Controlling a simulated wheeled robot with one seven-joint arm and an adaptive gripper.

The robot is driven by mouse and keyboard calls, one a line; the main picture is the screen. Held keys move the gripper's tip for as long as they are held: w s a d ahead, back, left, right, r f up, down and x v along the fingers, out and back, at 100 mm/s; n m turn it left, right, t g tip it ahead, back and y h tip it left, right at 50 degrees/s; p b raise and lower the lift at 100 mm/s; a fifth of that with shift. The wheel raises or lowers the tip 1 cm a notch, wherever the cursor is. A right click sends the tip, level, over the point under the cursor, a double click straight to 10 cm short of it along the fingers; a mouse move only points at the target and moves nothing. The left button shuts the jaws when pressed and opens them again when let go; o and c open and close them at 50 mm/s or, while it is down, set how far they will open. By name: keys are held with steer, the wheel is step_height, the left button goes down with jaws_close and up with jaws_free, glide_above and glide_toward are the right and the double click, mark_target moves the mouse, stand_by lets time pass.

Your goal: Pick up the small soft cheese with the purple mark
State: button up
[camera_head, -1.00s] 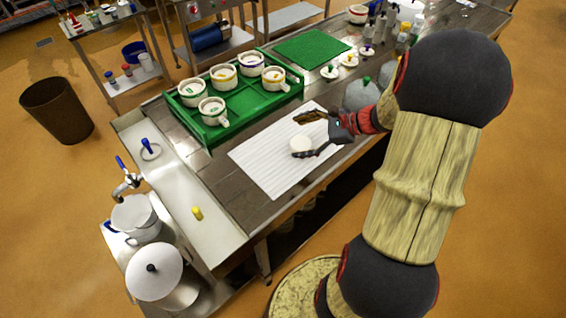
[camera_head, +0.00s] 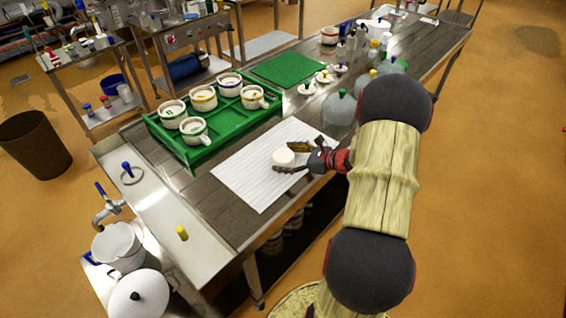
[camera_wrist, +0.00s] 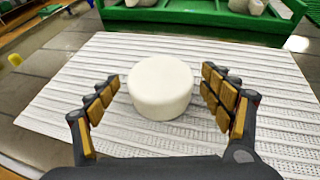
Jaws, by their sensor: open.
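A small white round cheese (camera_head: 283,158) stands on the ribbed white mat (camera_head: 240,180). It also shows in the wrist view (camera_wrist: 160,86), where no purple mark is visible on it. My gripper (camera_wrist: 161,77) is open, one finger on each side of this cheese, with a gap visible on both sides. Several white cup-like moulds with coloured marks stand in the green tray (camera_head: 208,152). One at the back of the tray (camera_head: 230,86) seems to bear a blue or purple mark; this is too small to be sure.
A green mat (camera_head: 288,69) lies behind the white mat. Small lids with coloured knobs (camera_head: 306,89) and greyish domes (camera_head: 340,108) stand right of it. A steel sink strip with a yellow object (camera_head: 182,233) is at the left. The mat around the cheese is clear.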

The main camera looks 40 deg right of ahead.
steer(key=shift+w+a+f, duration=0.15)
steer(key=shift+w, duration=0.35)
steer(key=shift+c, duration=0.4)
steer(key=c, duration=0.9)
